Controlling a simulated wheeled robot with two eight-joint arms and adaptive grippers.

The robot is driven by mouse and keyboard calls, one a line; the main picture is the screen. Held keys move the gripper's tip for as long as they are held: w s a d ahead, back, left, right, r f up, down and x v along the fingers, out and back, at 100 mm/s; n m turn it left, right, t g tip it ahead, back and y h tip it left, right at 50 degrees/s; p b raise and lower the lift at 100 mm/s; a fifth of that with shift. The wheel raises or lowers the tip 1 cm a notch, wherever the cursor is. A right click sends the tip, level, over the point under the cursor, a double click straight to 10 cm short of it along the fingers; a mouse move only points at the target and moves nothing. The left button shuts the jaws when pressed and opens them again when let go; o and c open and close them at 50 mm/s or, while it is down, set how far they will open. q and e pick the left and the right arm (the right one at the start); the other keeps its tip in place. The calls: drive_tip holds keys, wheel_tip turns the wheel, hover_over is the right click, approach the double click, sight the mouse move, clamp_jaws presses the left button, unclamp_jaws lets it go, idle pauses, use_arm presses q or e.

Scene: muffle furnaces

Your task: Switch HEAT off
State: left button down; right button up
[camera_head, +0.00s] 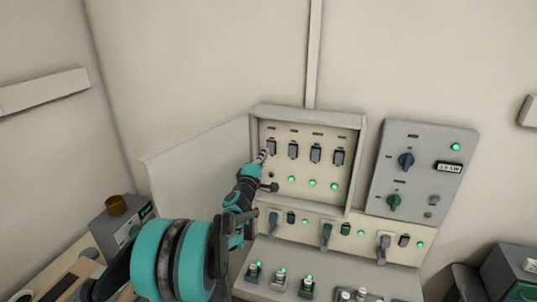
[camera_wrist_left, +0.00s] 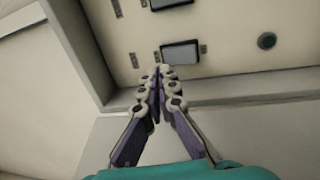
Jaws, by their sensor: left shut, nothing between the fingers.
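An open wall cabinet (camera_head: 355,150) holds a row of several dark switches, with three lit green lamps below. Their labels are too small to read, so I cannot tell which is HEAT. My left gripper (camera_head: 263,156) is shut and empty, its tips at the leftmost switch (camera_head: 272,147) of the row. In the left wrist view the closed fingertips (camera_wrist_left: 160,73) are just beside the lower edge of a dark rectangular switch (camera_wrist_left: 180,53); contact is unclear. A dark round part (camera_wrist_left: 267,41) lies right of it. My right gripper is not in view.
The cabinet door (camera_head: 195,160) stands open at left. A grey panel (camera_head: 425,165) with a blue and a green knob hangs at right. Below are large handles (camera_head: 326,235) and a sloped console (camera_head: 290,258). A grey box with a brown cup (camera_head: 117,205) stands at left.

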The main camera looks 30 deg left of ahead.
use_arm(q)
drive_tip(key=s+d+r, duration=0.1)
drive_tip(key=s+d, duration=0.1)
drive_tip(key=s, duration=0.6)
drive_tip(key=shift+s+r+p, duration=0.15)
drive_tip(key=shift+s+p, duration=0.05)
drive_tip(key=shift+p, duration=0.25)
